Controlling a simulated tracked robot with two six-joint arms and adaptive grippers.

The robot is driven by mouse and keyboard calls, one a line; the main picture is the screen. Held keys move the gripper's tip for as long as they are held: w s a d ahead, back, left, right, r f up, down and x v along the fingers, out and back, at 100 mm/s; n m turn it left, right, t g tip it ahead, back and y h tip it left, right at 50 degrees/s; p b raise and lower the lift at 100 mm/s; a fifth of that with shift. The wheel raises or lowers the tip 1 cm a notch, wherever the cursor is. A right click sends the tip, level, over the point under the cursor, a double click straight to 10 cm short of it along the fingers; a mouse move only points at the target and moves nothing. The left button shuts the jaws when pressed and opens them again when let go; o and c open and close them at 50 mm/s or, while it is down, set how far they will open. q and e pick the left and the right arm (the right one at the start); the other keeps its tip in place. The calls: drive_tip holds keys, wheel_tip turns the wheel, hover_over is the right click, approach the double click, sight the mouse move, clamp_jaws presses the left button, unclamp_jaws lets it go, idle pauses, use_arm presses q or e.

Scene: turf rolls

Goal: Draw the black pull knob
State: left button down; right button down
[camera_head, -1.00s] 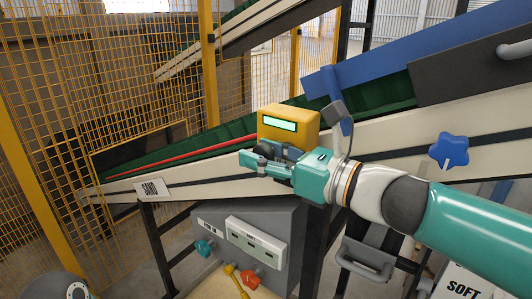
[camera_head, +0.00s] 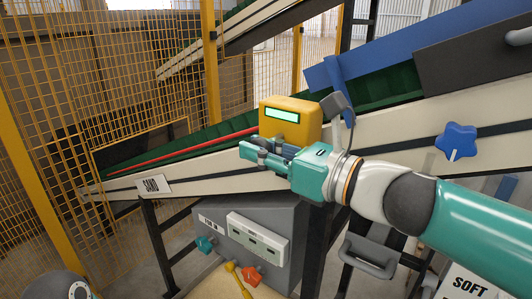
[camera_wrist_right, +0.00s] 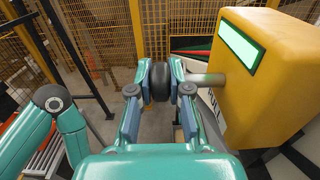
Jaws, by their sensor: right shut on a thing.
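The black pull knob (camera_wrist_right: 159,82) shows in the right wrist view as a dark round knob on a grey metal rod that comes out of the yellow box (camera_wrist_right: 262,85). A length of bare rod shows between the knob and the box. My right gripper (camera_wrist_right: 159,88) is shut on the knob, one finger on each side. In the head view my right gripper (camera_head: 255,153) is in front of the yellow box (camera_head: 291,120) and mostly hides the knob. The box has a lit green display. My left gripper is out of view.
The box is mounted at the sloping conveyor with a SAND label (camera_head: 152,185). A blue star knob (camera_head: 456,142) is at the right. Below is a grey control box (camera_head: 245,230) with coloured knobs. Yellow mesh fencing (camera_head: 120,80) stands at the left.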

drive_tip(key=c, duration=1.1)
unclamp_jaws()
drive_tip(key=shift+s+a, duration=0.2)
drive_tip(key=shift+d, duration=0.15)
drive_tip(key=shift+s+d, duration=0.2)
drive_tip(key=shift+d, duration=0.1)
drive_tip(key=v, duration=1.1)
drive_tip(key=shift+f, duration=0.1)
